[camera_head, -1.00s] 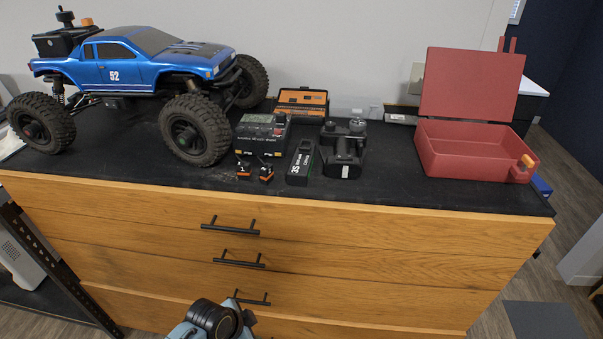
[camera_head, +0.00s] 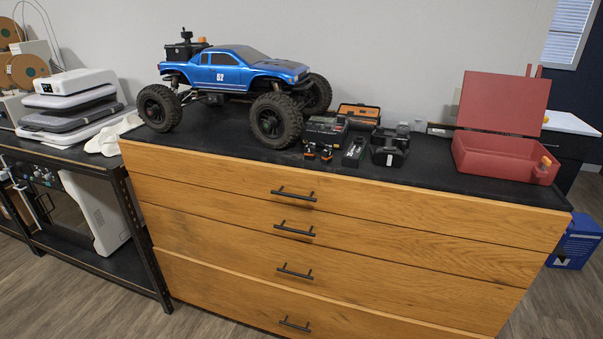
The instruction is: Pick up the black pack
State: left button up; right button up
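A slim black pack (camera_head: 355,151) with white lettering lies on the black top of the wooden drawer cabinet (camera_head: 440,176), near its front edge. Small black and orange connectors (camera_head: 318,151) sit just left of it. A black device with knobs (camera_head: 391,148) stands just right of it. A dark charger-like box (camera_head: 326,131) is behind and to the left. Neither of my grippers is in view.
A blue RC crawler (camera_head: 232,78) stands on the left of the top. An open red box (camera_head: 502,155) stands at the right end. An orange-edged case (camera_head: 359,112) is at the back. A black shelf unit (camera_head: 75,160) adjoins the cabinet on the left.

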aim_at(354, 153)
jog(key=u, duration=2.3)
jog(key=i, duration=0.2)
jog(key=z, duration=1.2)
jog(key=i, duration=1.45)
jog(key=z, duration=1.4)
jog(key=i, duration=0.6)
jog(key=z, duration=0.6)
